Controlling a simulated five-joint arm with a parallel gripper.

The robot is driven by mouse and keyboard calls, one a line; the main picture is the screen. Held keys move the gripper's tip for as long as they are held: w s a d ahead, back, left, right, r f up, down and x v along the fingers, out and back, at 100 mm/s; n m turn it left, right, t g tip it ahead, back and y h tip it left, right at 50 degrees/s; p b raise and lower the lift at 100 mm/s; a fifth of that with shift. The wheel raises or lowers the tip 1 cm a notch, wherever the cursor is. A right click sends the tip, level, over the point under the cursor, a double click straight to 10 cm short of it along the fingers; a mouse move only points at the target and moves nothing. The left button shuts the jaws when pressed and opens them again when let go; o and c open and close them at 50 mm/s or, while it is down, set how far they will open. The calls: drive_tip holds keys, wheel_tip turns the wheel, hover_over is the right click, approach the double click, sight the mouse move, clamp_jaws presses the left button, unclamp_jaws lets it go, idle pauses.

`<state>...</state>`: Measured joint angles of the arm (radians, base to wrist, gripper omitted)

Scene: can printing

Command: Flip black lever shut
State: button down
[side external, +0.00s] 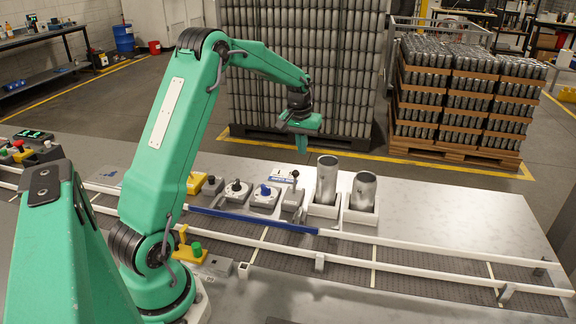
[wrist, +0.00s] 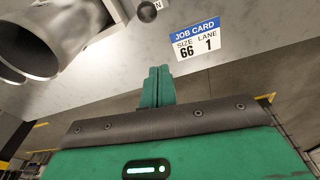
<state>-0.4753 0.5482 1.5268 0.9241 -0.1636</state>
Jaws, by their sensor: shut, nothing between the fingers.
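The black lever (side external: 295,176) stands about upright on a grey base (side external: 291,203), just left of two metal cans. My gripper (side external: 301,149) is shut and empty, above and beyond the lever in the side view. In the wrist view my gripper (wrist: 158,72) has its fingers together, pointing toward the knob with a gap between them.
Two open metal cans (side external: 326,180) (side external: 362,192) stand in grey holders right of the lever. A blue-knobbed unit (side external: 265,195) and a dark-knobbed dial (side external: 236,189) sit to its left. A job card (wrist: 195,37) reads size 66, lane 1. A railed conveyor (side external: 400,262) runs in front.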

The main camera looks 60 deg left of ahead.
sight(295, 182)
drive_tip(key=shift+s+d+f, duration=0.35)
drive_tip(key=shift+s+f, duration=0.05)
drive_tip(key=shift+f, duration=0.4)
drive_tip(key=shift+s+d+f, duration=0.3)
drive_tip(key=shift+s+f, duration=0.1)
drive_tip(key=shift+f, duration=0.35)
drive_tip(key=shift+s+d+f, duration=0.35)
drive_tip(key=shift+s+f, duration=0.05)
drive_tip(key=shift+f, duration=0.4)
drive_tip(key=shift+s+d+r, duration=0.25)
drive_tip(key=shift+s+d, duration=0.05)
drive_tip(key=shift+s, duration=0.05)
drive_tip(key=shift+s+d+r, duration=0.25)
drive_tip(key=shift+s+d, duration=0.1)
drive_tip(key=shift+d, duration=0.05)
drive_tip(key=shift+s+d+r, duration=0.25)
drive_tip(key=shift+s+d, duration=0.8)
drive_tip(key=shift+s, duration=0.05)
drive_tip(key=shift+r, duration=0.15)
drive_tip(key=shift+r, duration=0.65)
